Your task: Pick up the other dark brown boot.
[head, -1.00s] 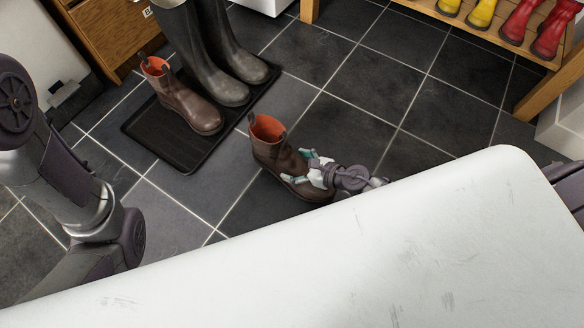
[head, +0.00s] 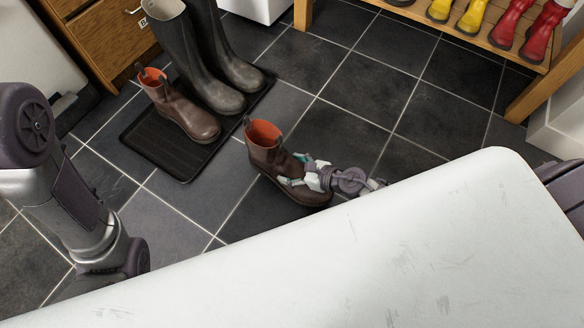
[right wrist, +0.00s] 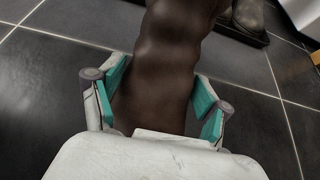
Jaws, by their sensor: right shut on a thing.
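A dark brown ankle boot (head: 268,158) with an orange lining is on or just above the dark floor tiles, right of the black tray; I cannot tell if its sole touches the floor. My right gripper (head: 305,172) is shut on this boot at its front part. In the right wrist view the brown boot (right wrist: 165,70) lies between the two teal finger pads (right wrist: 160,100). The other dark brown boot (head: 183,112) stands upright on the black boot tray (head: 160,155). My left gripper is out of view; only its arm shows at the left.
Tall grey-brown wellies (head: 208,72) stand on the tray beside the boot. A wooden rack (head: 478,38) at the upper right holds yellow boots (head: 470,16) and red boots (head: 512,25). A wooden cabinet (head: 95,40) is at the upper left. Bare floor lies between.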

